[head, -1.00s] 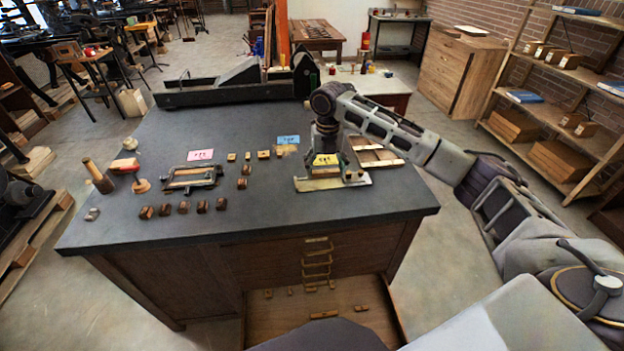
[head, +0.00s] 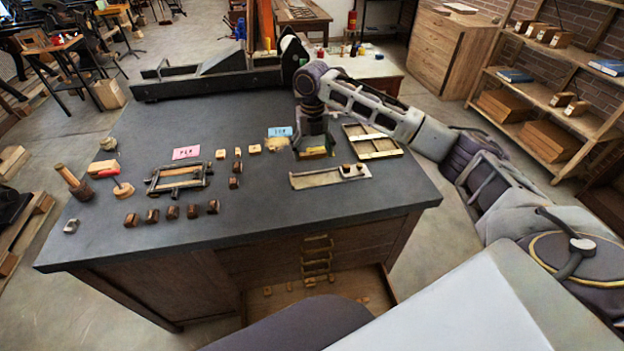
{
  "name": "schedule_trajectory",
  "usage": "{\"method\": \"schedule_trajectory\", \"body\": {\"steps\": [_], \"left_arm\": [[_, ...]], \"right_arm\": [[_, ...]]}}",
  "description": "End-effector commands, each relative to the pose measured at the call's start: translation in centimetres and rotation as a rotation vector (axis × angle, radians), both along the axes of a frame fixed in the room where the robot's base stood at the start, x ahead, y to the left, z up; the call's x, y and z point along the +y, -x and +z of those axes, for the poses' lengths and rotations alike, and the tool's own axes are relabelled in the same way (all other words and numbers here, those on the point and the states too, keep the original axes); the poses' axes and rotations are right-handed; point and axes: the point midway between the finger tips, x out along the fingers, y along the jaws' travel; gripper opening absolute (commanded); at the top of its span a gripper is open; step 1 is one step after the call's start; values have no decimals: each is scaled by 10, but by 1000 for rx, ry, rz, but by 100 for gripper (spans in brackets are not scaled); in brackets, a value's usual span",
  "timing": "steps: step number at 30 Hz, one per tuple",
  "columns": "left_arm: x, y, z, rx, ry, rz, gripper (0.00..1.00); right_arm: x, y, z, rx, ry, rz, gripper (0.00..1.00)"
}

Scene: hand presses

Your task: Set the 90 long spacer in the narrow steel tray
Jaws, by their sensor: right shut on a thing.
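My left gripper is not in view.
A divided tray (head: 376,155) lies right of the gripper. A dark frame (head: 180,187), pink card (head: 187,153), blue card (head: 279,132) and several small wooden blocks (head: 172,213) are to the left. An open drawer (head: 285,300) juts out below. The bench front is clear.

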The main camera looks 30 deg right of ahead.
Motion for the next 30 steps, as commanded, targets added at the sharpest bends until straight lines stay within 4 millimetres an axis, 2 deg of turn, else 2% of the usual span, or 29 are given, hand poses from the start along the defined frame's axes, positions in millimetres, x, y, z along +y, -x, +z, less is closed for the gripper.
{"method": "schedule_trajectory", "body": {"steps": [5,15,30], "left_arm": [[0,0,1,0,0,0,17],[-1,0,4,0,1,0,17],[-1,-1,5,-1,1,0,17]], "right_arm": [[0,0,-10,2,1,-1,67],[0,0,-47,1,1,-1,67],[0,0,-55,1,1,-1,67]]}}
